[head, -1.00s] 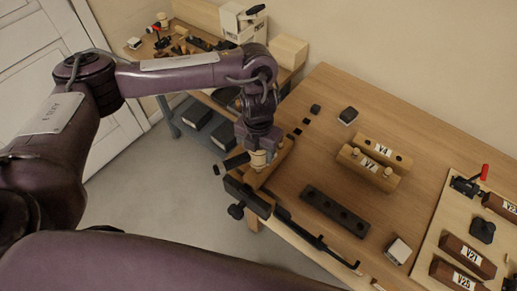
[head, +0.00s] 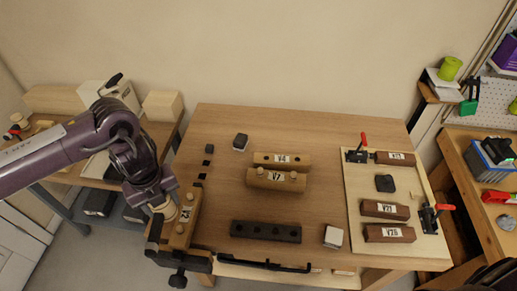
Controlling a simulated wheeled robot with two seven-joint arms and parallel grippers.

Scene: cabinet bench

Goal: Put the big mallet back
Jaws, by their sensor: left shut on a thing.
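My left gripper (head: 160,217) is at the left edge of the bench (head: 330,125), shut on a pale, round wooden piece (head: 168,209). This looks like part of the big mallet, but the gripper and wrist hide most of it, so its full shape cannot be made out. It is right beside a long wooden block (head: 184,222) with a white label and round marks. Whether the piece touches this block cannot be told. My right gripper is not in view.
A black vise (head: 180,260) is at the bench's front left corner. Labelled wooden blocks (head: 277,180) and a dark block with holes (head: 265,231) stand mid-bench. A board (head: 410,250) with red-handled clamps is at right.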

